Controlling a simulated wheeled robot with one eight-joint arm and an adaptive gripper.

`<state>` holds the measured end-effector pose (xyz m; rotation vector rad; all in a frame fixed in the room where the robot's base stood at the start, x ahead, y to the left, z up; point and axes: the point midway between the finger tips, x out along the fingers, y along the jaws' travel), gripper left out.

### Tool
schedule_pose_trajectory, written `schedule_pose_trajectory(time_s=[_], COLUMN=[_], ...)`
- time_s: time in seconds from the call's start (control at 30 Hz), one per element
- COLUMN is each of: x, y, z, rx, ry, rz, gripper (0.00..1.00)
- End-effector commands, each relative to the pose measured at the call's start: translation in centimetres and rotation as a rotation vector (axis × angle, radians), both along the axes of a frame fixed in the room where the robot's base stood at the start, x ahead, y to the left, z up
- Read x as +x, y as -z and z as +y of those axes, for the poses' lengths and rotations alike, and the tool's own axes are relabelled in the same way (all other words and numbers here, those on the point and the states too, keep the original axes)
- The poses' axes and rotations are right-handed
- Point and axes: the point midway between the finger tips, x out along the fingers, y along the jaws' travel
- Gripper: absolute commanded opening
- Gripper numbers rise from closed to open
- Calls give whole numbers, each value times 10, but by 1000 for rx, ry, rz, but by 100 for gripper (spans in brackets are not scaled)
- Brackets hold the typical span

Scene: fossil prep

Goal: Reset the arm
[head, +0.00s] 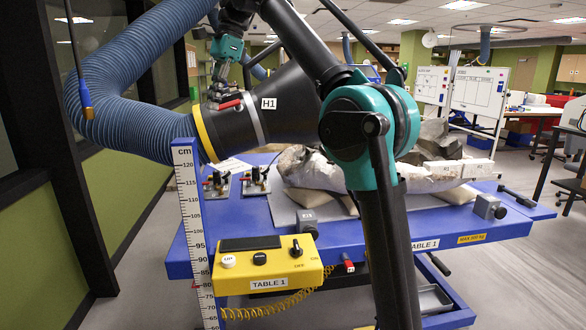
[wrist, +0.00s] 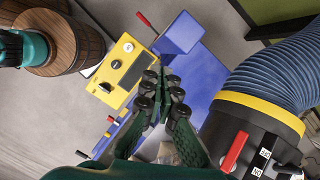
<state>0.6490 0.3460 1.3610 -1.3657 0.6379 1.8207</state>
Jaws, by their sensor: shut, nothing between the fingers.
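My gripper (wrist: 168,82) shows in the wrist view with its dark fingers together and nothing between them. It hangs in the air over the blue table (wrist: 205,68), close to the black extraction hood with the yellow rim (wrist: 262,104). In the head view my arm crosses the middle of the picture, in front of the hood (head: 270,103) labelled H1. My arm also hides part of the pale fossil block (head: 312,170) on the blue table (head: 245,215).
A blue ribbed hose (head: 120,110) arches at the left. A tall cm scale (head: 193,240) stands at the table's front left. A yellow control box (head: 265,268) sits at the front edge. Toggle clamps (head: 215,185) and a grey clamp block (head: 488,207) stand on the table. Floor is clear at right.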

Motion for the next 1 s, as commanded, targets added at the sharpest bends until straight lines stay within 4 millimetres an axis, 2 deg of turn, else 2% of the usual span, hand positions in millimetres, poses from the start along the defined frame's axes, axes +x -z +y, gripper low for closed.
schedule_pose_trajectory(time_s=[0.17, 0.3, 0.4, 0.53, 0.67, 0.77, 0.87, 1.0], x=[37, 61, 68, 65, 47, 23, -8, -63], y=[49, 107, 152, 214, 279, 330, 380, 445], z=[-38, -84, -120, -170, -221, -260, -296, -339], rx=[8, 0, -16, -48, -91, -133, -179, -249], ry=[-80, -175, -244, -338, -437, -516, -595, -707], rz=[-97, -197, -266, -348, -423, -474, -518, -564], gripper=[0, 0, 0, 0, 0, 0, 0, 0])
